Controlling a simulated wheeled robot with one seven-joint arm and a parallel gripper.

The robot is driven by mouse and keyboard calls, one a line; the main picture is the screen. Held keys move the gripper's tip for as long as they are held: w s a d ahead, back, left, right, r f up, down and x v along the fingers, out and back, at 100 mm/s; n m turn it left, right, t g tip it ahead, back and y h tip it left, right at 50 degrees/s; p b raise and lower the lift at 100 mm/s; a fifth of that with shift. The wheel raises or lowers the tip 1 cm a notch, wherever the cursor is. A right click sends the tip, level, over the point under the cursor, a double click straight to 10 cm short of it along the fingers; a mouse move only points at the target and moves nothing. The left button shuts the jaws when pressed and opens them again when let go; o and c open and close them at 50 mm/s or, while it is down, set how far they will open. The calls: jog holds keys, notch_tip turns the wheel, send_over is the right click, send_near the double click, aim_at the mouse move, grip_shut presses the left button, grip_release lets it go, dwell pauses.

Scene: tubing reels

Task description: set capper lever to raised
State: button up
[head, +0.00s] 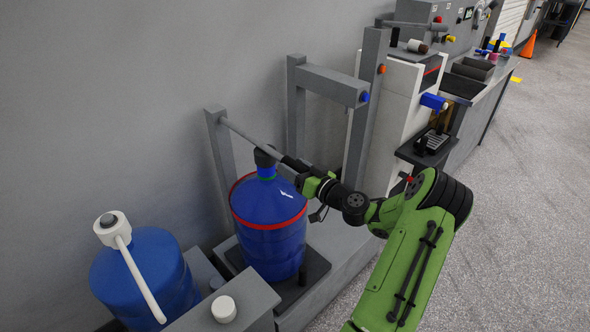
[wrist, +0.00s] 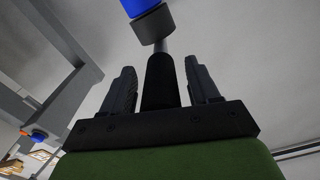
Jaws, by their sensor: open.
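The capper lever (head: 245,135) is a grey rod that runs from a grey post (head: 220,150) at the wall and slopes down to the right. A dark capper head (head: 265,156) on it sits at the neck of a blue bottle with a red band (head: 270,235). The lever ends in a black grip, seen in the wrist view (wrist: 161,80). My gripper (head: 305,178) is at this grip. In the wrist view my gripper (wrist: 160,85) is open, one finger each side of the grip, with gaps between. The dark capper head also shows there (wrist: 153,24).
A blue container with a white handle (head: 150,275) stands at the front left beside a grey box with a white knob (head: 224,308). A grey frame (head: 330,85) and white machine (head: 405,90) stand behind my gripper. Open floor (head: 510,200) lies to the right.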

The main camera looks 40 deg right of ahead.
grip_shut()
dwell(0.3)
